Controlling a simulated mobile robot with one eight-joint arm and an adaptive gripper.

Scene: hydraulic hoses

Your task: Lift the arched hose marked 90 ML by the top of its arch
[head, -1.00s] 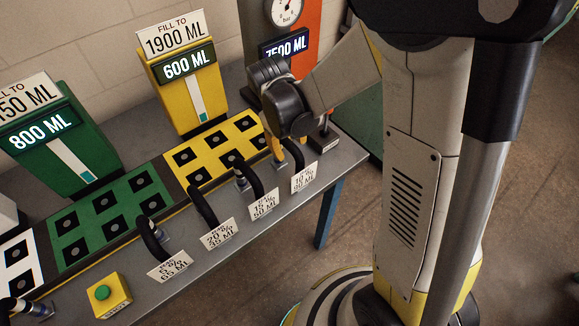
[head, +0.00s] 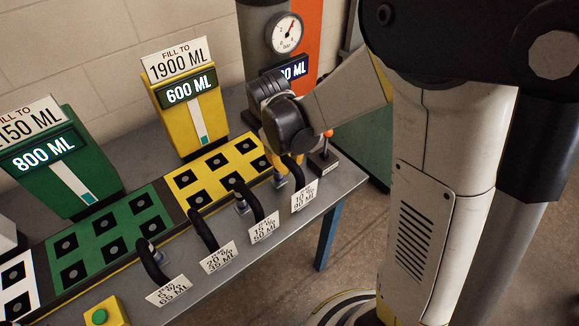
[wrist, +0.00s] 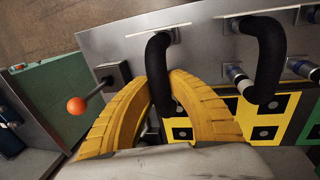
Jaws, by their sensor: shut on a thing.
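The black arched hose marked 90 ML (head: 296,170) is the rightmost in the row of hoses along the bench front. Its white label (head: 304,196) stands at its front end. My gripper (head: 282,160) is over it from above, its yellow fingers partly hidden behind my wrist. In the wrist view the same hose (wrist: 158,65) runs between the two yellow fingers (wrist: 162,86), which are shut on it. Its front end meets the label's edge; its other end is mostly hidden by a finger. I cannot tell any gap under the hose.
The 50 ML hose (head: 262,202) stands close on the left, with the 35 ML hose (head: 203,230) and 65 ML hose (head: 150,262) beyond. An orange-knobbed lever (head: 327,148) stands close on the right. The yellow socket panel (head: 215,172) lies behind.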

